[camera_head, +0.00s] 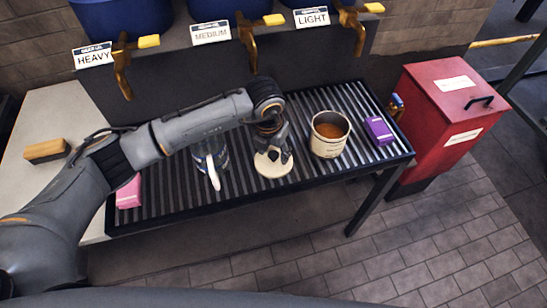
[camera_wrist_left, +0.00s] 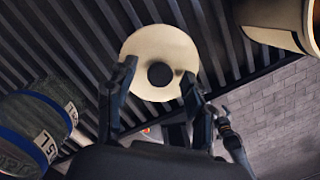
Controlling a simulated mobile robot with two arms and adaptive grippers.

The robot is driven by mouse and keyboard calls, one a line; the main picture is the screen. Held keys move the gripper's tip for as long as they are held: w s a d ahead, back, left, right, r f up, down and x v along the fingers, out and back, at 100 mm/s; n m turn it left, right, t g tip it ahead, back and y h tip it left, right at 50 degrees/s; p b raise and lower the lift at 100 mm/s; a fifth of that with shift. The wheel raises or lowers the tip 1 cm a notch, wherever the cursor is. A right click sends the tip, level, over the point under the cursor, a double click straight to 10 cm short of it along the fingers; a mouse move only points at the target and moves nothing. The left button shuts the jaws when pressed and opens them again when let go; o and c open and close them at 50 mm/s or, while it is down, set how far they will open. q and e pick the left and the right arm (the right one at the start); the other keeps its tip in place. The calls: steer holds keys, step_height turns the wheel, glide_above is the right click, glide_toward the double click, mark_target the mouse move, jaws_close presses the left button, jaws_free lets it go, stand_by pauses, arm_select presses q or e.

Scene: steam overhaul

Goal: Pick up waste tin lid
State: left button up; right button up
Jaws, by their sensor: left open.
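The waste tin lid is a round cream disc (camera_head: 272,164) with a dark knob in its middle, lying on the slatted metal rack. It also shows in the left wrist view (camera_wrist_left: 160,62), with the dark knob facing the camera. My left gripper (camera_head: 274,150) is over the lid in the head view and hides part of it. In the left wrist view its two fingers (camera_wrist_left: 158,82) are spread apart, one at each side of the lid's near edge. I cannot tell whether they touch it.
An open tin with brown contents (camera_head: 329,140) stands right of the lid. A clear jug with a white handle (camera_head: 213,170) stands left of it. A purple box (camera_head: 379,131) and a pink box (camera_head: 129,193) are on the rack (camera_head: 180,203). Brass taps hang behind. A red bin (camera_head: 440,130) stands right.

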arm_select(q)
jaws_close()
steer(key=shift+r, duration=0.1)
